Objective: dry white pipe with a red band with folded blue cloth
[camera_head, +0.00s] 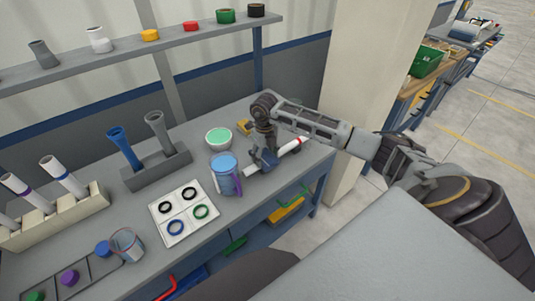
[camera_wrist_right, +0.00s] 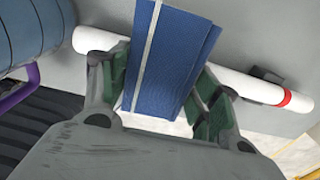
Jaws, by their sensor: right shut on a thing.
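The white pipe with a red band (camera_head: 289,148) lies on the bench toward its right end. It also shows in the right wrist view (camera_wrist_right: 262,89), with the red band near its right end. My right gripper (camera_head: 263,153) is over the pipe, fingers pointing down. It is shut on the folded blue cloth (camera_wrist_right: 175,60), which has a pale stripe and also shows in the head view (camera_head: 267,158). The cloth covers the middle of the pipe; whether it presses on it I cannot tell. My left gripper is not in view.
A blue-topped jug with a purple handle (camera_head: 226,175) stands just left of the pipe, with a green bowl (camera_head: 218,138) behind. A white tray with rings (camera_head: 183,212), a grey pipe holder (camera_head: 157,170) and a beige rack (camera_head: 60,218) are farther left. A shelf (camera_head: 130,44) runs above.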

